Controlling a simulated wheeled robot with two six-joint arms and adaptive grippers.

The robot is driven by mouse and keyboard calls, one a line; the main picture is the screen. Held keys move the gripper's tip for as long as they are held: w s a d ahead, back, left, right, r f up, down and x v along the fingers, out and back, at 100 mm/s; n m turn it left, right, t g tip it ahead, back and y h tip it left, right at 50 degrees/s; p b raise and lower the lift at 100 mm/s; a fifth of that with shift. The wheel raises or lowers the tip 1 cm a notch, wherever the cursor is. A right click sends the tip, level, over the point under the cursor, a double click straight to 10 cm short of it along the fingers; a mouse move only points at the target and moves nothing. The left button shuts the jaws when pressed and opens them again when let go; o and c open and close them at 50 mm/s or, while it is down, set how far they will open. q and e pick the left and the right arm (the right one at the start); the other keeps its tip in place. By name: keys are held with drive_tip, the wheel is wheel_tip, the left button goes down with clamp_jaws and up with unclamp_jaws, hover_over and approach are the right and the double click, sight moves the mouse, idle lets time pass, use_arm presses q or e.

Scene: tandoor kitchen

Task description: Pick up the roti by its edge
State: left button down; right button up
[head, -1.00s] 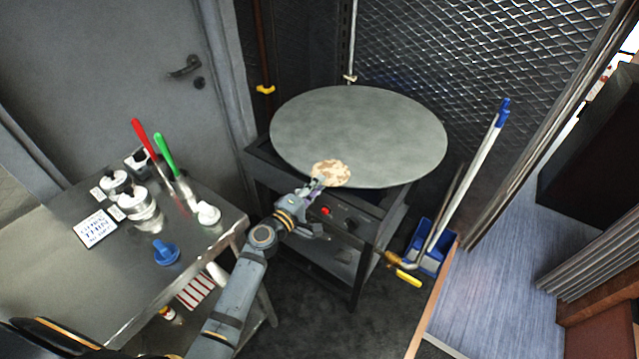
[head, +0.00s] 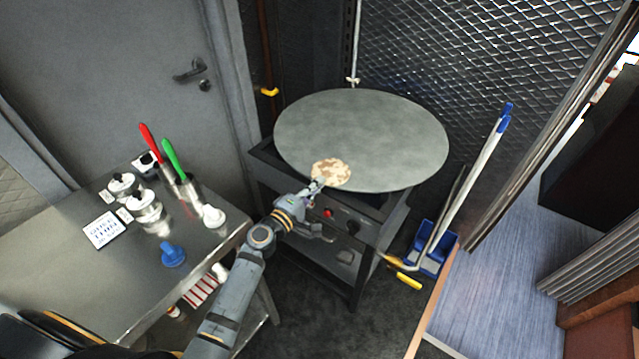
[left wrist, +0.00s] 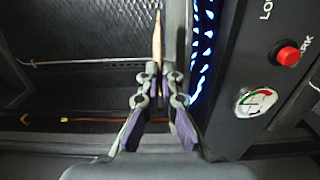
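The roti (head: 331,171), a pale round flatbread with brown patches, shows over the near edge of the large round grey griddle (head: 370,130). My left gripper (head: 318,184) is at the roti's near edge. In the left wrist view the roti (left wrist: 157,42) appears edge-on as a thin brown strip, with the fingers of the left gripper (left wrist: 160,76) closed on either side of its edge. A narrow gap shows there between the roti and the griddle's edge (left wrist: 179,35). My right gripper is not in view.
Blue burner flames (left wrist: 203,50) show beneath the griddle. The stand's front has a red button (head: 328,213) and a dial. A steel table (head: 75,270) at left holds pots, a sign and red- and green-handled tools. A broom and blue dustpan (head: 432,258) stand at right.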

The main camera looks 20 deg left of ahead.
use_arm(q)
drive_tip(key=s+a+r, duration=0.2)
drive_tip(key=s, duration=0.4)
drive_tip(key=s+a+r, duration=0.2)
drive_tip(key=s, duration=0.4)
drive_tip(key=shift+a+r+b, duration=0.2)
drive_tip(key=shift+r+b, duration=0.2)
drive_tip(key=shift+s, duration=0.1)
